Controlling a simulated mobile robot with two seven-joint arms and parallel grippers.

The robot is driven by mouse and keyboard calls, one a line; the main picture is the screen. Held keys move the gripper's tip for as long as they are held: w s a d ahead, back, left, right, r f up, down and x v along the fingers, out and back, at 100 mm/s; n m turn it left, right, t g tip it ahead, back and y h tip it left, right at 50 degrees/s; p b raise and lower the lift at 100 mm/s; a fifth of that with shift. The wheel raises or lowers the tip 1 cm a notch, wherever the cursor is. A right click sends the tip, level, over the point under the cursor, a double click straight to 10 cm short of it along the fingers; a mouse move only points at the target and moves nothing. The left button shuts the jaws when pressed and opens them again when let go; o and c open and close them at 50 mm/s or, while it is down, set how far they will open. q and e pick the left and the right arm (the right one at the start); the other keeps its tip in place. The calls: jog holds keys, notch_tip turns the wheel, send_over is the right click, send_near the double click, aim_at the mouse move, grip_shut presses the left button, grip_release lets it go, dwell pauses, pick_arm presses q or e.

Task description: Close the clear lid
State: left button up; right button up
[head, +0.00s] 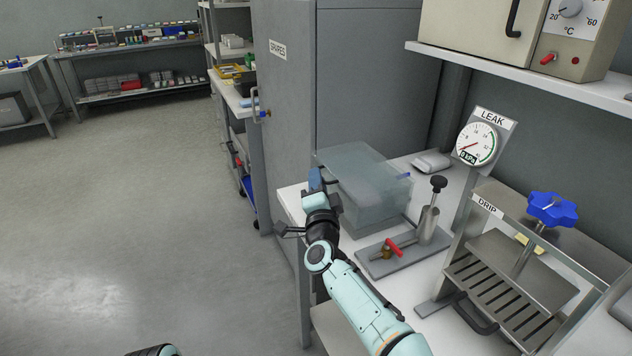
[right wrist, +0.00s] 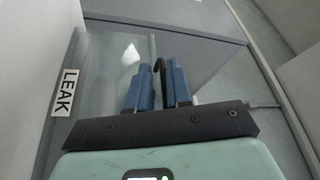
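The clear lid (head: 362,166) is a see-through, greyish cover on a box-shaped tank on the bench, marked LEAK in the right wrist view. It looks lowered or nearly so over the tank; I cannot tell whether it is fully seated. My right gripper (head: 318,180) is at the lid's near left edge. In the right wrist view my two blue fingers (right wrist: 159,88) stand close on either side of a thin dark handle (right wrist: 158,72), seemingly shut on it. The clear lid (right wrist: 112,62) spreads behind the fingers.
A metal cylinder with a black knob (head: 429,220) and a red-handled valve (head: 393,246) stand right of the tank. A round gauge (head: 477,143) is behind. A DRIP press with a blue knob (head: 552,208) is further right. A tall grey cabinet (head: 290,110) stands behind. The floor at left is free.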

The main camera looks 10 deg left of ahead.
jog(key=shift+w+d+f, duration=0.2)
jog(key=shift+d+f, duration=0.1)
jog(key=shift+d, duration=0.05)
jog(key=v, duration=1.3)
jog(key=shift+s+a+r, duration=0.25)
jog(key=shift+s+a, duration=0.05)
jog(key=shift+s, duration=0.05)
